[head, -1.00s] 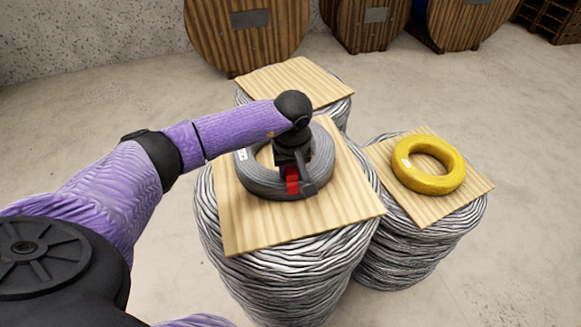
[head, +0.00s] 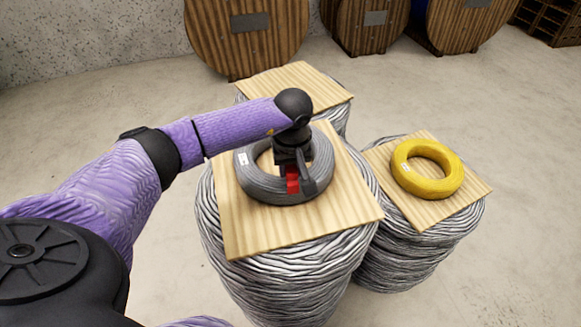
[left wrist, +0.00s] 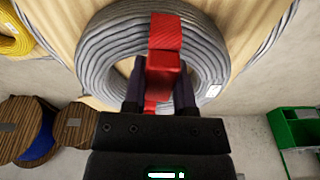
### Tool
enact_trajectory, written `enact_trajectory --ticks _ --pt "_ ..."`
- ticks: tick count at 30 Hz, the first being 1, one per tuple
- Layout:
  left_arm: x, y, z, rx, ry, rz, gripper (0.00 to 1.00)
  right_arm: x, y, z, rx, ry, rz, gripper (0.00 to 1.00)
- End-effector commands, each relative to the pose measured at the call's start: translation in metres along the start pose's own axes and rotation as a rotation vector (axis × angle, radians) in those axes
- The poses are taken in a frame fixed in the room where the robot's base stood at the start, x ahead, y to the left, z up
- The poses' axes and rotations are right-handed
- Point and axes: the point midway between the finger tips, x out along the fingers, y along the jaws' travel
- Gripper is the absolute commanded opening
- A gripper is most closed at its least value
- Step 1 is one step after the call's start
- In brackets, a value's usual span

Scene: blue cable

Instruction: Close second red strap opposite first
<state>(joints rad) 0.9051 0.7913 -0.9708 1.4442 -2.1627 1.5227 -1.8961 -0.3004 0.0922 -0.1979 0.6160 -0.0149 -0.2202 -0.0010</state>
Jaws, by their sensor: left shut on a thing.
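A grey cable coil (head: 255,183) lies flat on a square wooden board (head: 245,232) on top of a large cable drum. My left gripper (head: 300,184) reaches down over the near side of the coil. It is shut on a red strap (head: 292,180), which sits at the coil's near edge. In the left wrist view, the strap (left wrist: 164,52) stands between the two fingers (left wrist: 158,88) and crosses the ring of the coil (left wrist: 107,50). I cannot tell whether the strap is fully closed around the coil. No other red strap shows. My right gripper is not in view.
A yellow coil (head: 428,170) lies on a second board (head: 430,207) at the right. Another bare board (head: 295,84) stands behind. Large wooden reels (head: 248,30) line the back wall. The floor at the right is clear.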

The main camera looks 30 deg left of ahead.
Motion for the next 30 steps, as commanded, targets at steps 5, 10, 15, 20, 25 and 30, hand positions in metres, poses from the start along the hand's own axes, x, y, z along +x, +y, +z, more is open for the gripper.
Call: enact_trajectory --ticks 5,10,15,20,25,30 --pt "-0.005 0.000 -0.001 0.000 0.000 0.000 0.00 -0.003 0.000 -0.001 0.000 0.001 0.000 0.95" --pt "-0.004 0.000 -0.001 0.000 0.000 0.000 0.00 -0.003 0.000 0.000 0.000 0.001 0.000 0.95" --pt "-0.003 0.000 0.000 0.000 0.000 0.000 0.00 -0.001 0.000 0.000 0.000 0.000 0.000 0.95" --pt "0.002 0.000 0.000 0.000 0.000 0.000 0.00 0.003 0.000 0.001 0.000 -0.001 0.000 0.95" --pt "0.007 0.000 0.001 0.000 0.000 0.000 0.00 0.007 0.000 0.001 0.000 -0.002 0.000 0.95" --pt "0.013 0.000 0.002 0.000 0.000 0.000 0.00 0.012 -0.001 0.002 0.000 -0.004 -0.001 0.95"
